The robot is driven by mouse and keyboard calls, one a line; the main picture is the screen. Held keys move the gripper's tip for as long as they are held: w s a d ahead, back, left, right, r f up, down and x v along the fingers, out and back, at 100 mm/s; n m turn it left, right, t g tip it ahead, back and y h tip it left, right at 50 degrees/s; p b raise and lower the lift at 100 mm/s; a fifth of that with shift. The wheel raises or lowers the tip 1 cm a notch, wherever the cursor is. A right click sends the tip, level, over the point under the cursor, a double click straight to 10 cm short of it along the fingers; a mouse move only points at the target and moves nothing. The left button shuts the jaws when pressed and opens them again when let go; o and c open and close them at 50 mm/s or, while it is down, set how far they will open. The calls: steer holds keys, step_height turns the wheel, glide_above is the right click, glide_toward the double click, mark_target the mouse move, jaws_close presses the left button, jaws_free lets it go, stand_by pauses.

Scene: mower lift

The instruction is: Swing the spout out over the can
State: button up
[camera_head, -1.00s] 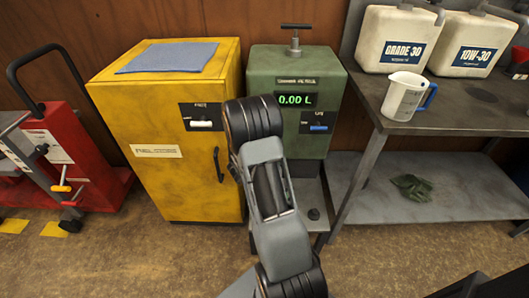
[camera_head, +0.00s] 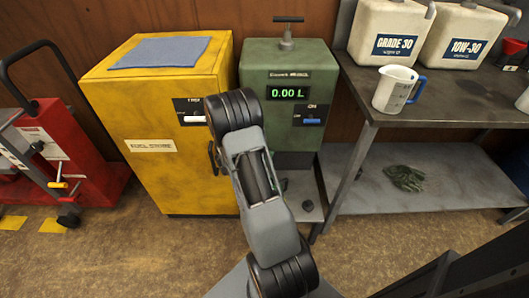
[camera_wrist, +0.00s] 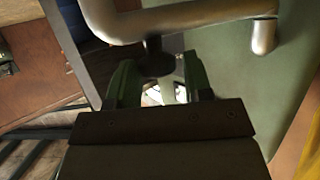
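The green oil dispenser (camera_head: 262,68) stands upright in the head view, its display reading 0.00 L. In the wrist view a bent metal spout pipe (camera_wrist: 190,22) crosses the top, with its outlet end (camera_wrist: 263,36) turned down at the right. A dark knob (camera_wrist: 157,60) sits below the pipe. My gripper (camera_wrist: 160,78) has its two green fingers apart on either side of the knob; I cannot tell whether they touch it. The head view hides my gripper and the spout behind my arm. I cannot make out a can in either view.
A yellow cabinet (camera_head: 165,110) stands close at the dispenser's left. A grey bench (camera_head: 455,108) with a white jug (camera_head: 393,90) and two jerrycans (camera_head: 385,40) is at its right. A red trolley (camera_head: 55,150) is at far left. The floor in front is clear.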

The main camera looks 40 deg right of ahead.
steer(key=p+v, duration=0.3)
steer(key=v, duration=1)
steer(key=shift+a+r, duration=0.2)
steer(key=shift+a, duration=0.15)
